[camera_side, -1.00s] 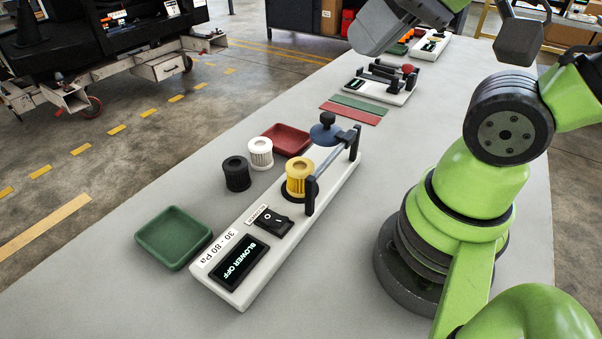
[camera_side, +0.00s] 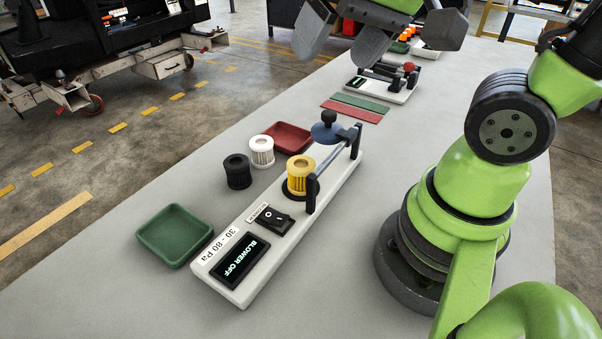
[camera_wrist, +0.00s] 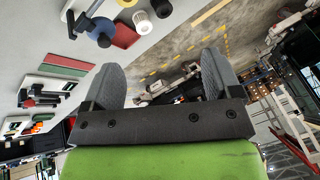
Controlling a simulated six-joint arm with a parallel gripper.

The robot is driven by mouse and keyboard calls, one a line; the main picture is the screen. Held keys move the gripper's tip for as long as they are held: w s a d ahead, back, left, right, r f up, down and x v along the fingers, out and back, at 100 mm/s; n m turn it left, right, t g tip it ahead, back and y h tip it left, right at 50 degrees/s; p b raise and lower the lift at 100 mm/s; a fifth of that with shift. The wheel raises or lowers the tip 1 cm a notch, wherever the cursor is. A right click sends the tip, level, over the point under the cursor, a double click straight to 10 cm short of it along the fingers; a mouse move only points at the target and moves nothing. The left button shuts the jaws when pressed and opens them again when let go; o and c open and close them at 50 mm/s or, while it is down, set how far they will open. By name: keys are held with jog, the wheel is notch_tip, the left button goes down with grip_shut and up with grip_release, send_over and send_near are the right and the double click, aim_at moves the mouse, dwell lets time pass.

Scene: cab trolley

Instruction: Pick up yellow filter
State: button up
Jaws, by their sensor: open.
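The yellow filter (camera_side: 300,176) stands upright on a black round seat of the white blower fixture (camera_side: 240,290). A blue-grey clamp arm with a round pad (camera_side: 325,132) is raised just behind it. In the wrist view the yellow filter (camera_wrist: 126,3) is cut by the top edge. My gripper (camera_side: 341,45) is high above the table, beyond the fixture and well apart from the filter. Its two grey fingers also show in the wrist view (camera_wrist: 160,75), spread wide with nothing between them.
A black filter (camera_side: 237,171) and a white filter (camera_side: 262,151) stand left of the fixture. A green tray (camera_side: 174,236) is at front left, a red tray (camera_side: 287,138) behind. A second fixture (camera_side: 395,92) and flat red and green strips (camera_side: 350,111) lie farther back.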

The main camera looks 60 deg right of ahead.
jog(key=w+d+f+m+g+h, duration=0.1)
jog(key=w+f+g, duration=0.2)
jog(key=w+f, duration=0.3)
jog(key=m+g, duration=0.1)
jog(key=g, duration=0.1)
send_over(301, 163)
notch_tip(301, 163, down, 9)
jog(key=shift+a+r, duration=0.15)
jog(key=shift+m, duration=0.3)
notch_tip(301, 163, down, 11)
jog(key=shift+r, duration=0.1)
jog(key=c, duration=1.1)
jog(key=shift+r, duration=0.1)
